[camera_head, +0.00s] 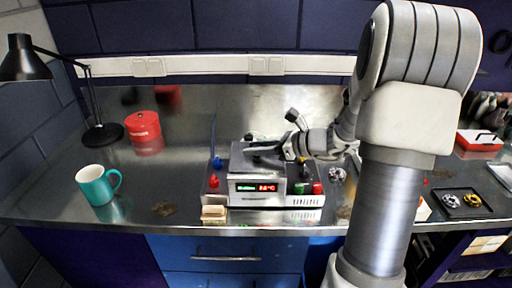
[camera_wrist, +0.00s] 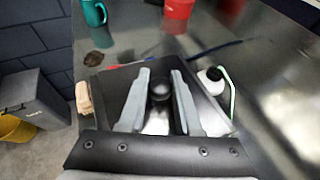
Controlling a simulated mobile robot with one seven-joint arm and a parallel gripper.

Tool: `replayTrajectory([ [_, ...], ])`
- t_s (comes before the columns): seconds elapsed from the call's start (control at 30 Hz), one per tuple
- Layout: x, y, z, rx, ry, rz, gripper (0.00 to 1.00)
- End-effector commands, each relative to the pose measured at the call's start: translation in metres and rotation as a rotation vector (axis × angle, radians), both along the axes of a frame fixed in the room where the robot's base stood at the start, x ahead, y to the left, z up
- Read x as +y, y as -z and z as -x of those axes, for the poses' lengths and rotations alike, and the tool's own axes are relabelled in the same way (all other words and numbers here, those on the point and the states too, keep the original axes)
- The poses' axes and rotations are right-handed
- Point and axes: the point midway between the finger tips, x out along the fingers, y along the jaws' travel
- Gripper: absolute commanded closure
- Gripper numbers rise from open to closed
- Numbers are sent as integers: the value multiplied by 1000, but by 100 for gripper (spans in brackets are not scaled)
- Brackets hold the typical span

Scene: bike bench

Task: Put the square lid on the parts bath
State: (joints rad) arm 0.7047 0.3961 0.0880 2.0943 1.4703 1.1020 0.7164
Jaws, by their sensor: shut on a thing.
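The parts bath (camera_head: 300,188) is a silver box with a red and green display, standing on the steel bench in the middle of the head view. My gripper (camera_head: 262,150) is right over its top. In the wrist view my gripper (camera_wrist: 160,88) has its two grey fingers closed around a dark round knob. The square lid (camera_wrist: 103,88) shows as a dark flat plate under and beside the fingers. Its edges are partly hidden by my gripper. I cannot tell whether the lid rests on the bath or is slightly above it.
A teal mug (camera_head: 96,186), a red tin (camera_head: 143,126) and a black lamp (camera_head: 103,134) stand at the left. A small wooden block (camera_head: 213,214) sits at the bath's front left.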

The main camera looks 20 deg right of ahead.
Motion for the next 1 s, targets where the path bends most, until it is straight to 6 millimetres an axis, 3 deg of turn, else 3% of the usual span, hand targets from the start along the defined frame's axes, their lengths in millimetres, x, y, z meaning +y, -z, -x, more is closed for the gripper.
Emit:
replayTrajectory([
  [0.3,0,5,0,-1,0,-1,100],
  [0.33,0,5,0,-1,0,-1,64],
  [0.5,0,4,0,0,0,0,33],
  [0.83,-1,4,1,0,1,0,33],
  [1.0,-14,-4,13,-1,5,2,33],
])
